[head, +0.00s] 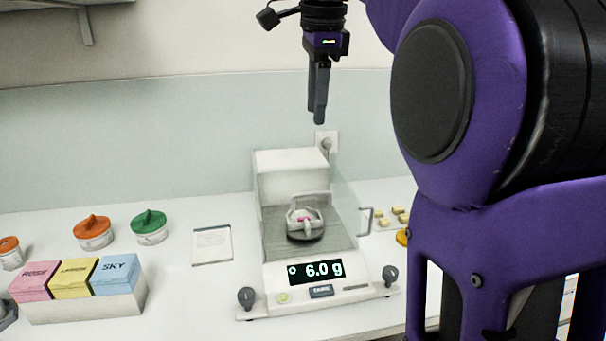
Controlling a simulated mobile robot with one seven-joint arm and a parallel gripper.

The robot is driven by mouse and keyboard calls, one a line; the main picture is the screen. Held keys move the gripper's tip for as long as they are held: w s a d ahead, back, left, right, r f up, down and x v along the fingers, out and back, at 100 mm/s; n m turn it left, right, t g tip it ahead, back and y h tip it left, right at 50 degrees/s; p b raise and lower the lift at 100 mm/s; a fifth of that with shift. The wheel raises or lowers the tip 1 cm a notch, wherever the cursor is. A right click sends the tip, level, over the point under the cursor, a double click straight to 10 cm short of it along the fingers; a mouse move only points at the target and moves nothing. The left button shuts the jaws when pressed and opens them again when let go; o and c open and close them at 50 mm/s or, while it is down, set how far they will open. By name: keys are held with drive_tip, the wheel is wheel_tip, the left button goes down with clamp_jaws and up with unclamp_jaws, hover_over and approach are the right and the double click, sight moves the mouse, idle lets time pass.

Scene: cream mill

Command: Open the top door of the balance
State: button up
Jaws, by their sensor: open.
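The balance (310,300) stands on the white counter at centre, its display lit and reading 6.0 g. Its clear glass chamber has a pale back panel (280,162) and holds a small white dish-like item (304,216) with a pinkish spot on the round pan. The chamber's top door is transparent and hard to make out, so I cannot tell its position. A grey handle (367,221) sticks out at the chamber's right side. My gripper (319,120) points down above and behind the chamber in the picture, apart from it. It is open and empty, with its fingers seen nearly edge-on.
Boxes marked rose, lemon and sky (92,278) stand at left in a white holder. Orange-lidded (94,231) and green-lidded (149,226) jars are behind them. A card (212,245) lies left of the balance. Small yellowish pieces (391,216) lie to its right, partly behind my arm.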

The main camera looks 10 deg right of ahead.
drive_tip(key=f, duration=0.1)
drive_tip(key=b, duration=0.5)
hover_over(310, 209)
drive_tip(key=s+x, duration=0.1)
drive_tip(key=x, duration=0.4)
drive_tip(key=s+x, duration=0.1)
drive_tip(key=x, duration=0.4)
drive_tip(key=s+x, duration=0.1)
drive_tip(key=x, duration=0.4)
drive_tip(key=shift+s+f, duration=0.1)
drive_tip(key=shift+f, duration=0.65)
clamp_jaws()
